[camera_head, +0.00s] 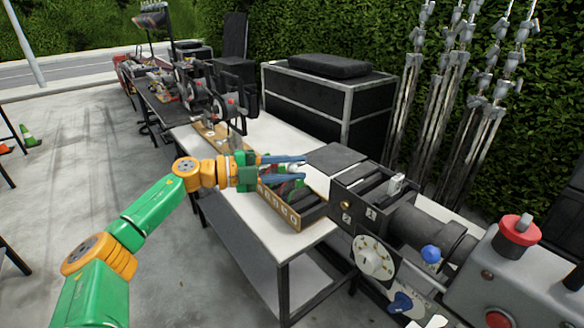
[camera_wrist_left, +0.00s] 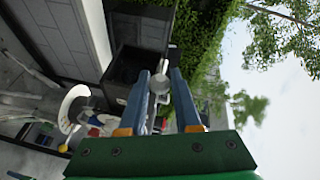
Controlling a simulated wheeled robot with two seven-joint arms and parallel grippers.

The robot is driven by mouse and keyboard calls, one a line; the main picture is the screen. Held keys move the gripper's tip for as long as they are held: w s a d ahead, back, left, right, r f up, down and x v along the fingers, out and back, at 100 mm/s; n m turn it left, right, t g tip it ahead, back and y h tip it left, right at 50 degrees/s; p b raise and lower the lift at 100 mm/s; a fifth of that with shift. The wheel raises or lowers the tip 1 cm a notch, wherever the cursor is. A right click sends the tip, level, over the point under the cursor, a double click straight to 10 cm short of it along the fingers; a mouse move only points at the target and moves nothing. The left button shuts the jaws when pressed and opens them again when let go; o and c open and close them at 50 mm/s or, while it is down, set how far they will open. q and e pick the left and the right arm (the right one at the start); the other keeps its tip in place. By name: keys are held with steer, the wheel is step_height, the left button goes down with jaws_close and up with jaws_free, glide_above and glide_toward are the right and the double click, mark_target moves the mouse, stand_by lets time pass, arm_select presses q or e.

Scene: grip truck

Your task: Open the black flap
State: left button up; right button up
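The black flap (camera_head: 336,158) looks like the flat dark panel on top of the left end of a black boxy unit (camera_head: 372,205) in the head view. It lies about level. My left gripper (camera_head: 305,167) reaches in from the left, with its two blue fingers apart and pointing at the flap's left edge. I see no clear contact. In the left wrist view the fingers (camera_wrist_left: 160,74) are also apart, with a dark box (camera_wrist_left: 126,68) beyond them. A pale grey rounded part (camera_wrist_left: 159,84) shows between the fingers, apparently behind them. My right gripper is out of view.
A crate with a wooden side (camera_head: 278,207) and mixed contents stands below my left gripper on the white table (camera_head: 310,233). Grey machinery with a red button (camera_head: 517,228) and blue knobs (camera_head: 430,253) fills the right. A black case (camera_head: 322,100) and metal stands (camera_head: 412,85) are behind.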

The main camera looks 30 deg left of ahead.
arm_select(q)
steer(key=o, duration=0.3)
steer(key=shift+w, duration=0.1)
steer(key=shift+s+a+f+b, duration=0.2)
steer(key=shift+s+b, duration=0.05)
steer(key=shift+b, duration=0.1)
steer(key=b+v, duration=0.4)
steer(key=v, duration=0.2)
steer(key=shift+s+r, duration=0.2)
steer(key=shift+r, duration=0.05)
steer(key=shift+a, duration=0.15)
